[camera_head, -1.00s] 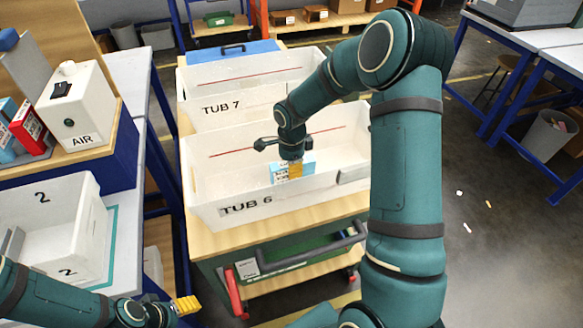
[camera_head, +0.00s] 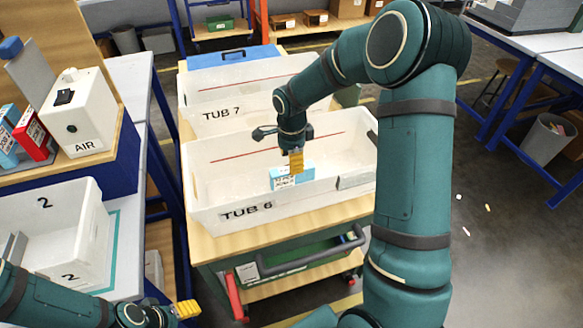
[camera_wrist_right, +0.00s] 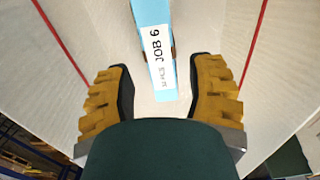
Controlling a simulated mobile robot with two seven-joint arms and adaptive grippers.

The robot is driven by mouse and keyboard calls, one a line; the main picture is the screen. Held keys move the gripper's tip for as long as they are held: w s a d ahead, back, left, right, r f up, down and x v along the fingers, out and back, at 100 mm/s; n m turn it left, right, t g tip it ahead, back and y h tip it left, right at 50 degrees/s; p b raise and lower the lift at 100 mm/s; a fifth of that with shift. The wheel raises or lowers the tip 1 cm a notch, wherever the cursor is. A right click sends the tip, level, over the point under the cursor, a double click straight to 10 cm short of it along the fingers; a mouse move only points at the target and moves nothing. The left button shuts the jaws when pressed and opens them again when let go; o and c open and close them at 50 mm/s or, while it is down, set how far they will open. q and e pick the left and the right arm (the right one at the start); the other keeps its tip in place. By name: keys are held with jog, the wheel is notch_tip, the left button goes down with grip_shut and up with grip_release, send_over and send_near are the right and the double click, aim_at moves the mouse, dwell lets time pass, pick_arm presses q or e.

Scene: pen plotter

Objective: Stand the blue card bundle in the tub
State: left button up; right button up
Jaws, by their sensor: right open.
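The light blue card bundle (camera_head: 290,178) with a white label stands upright inside the white tub marked TUB 6 (camera_head: 290,200), near its front wall. In the right wrist view the bundle (camera_wrist_right: 152,42) shows its narrow edge with a "JOB 6" label, just beyond the fingers. My right gripper (camera_head: 296,160) is open above the bundle. In the right wrist view its yellow fingers (camera_wrist_right: 160,88) are wide apart with nothing between their pads. My left gripper (camera_head: 186,309) is low at the left, over the bench's front edge, away from the tub; its jaw opening is unclear.
TUB 7 (camera_head: 215,114) stands behind TUB 6 on the same wooden-topped cart (camera_head: 215,245). On the left bench are a white bin marked 2 (camera_head: 85,225), a white AIR box (camera_head: 80,115), and red (camera_head: 35,136) and blue bundles. Floor at right is mostly clear.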

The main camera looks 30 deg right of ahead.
notch_tip(320, 180, up, 6)
jog(key=p, duration=0.1)
jog(key=shift+r, duration=0.2)
dwell(0.4)
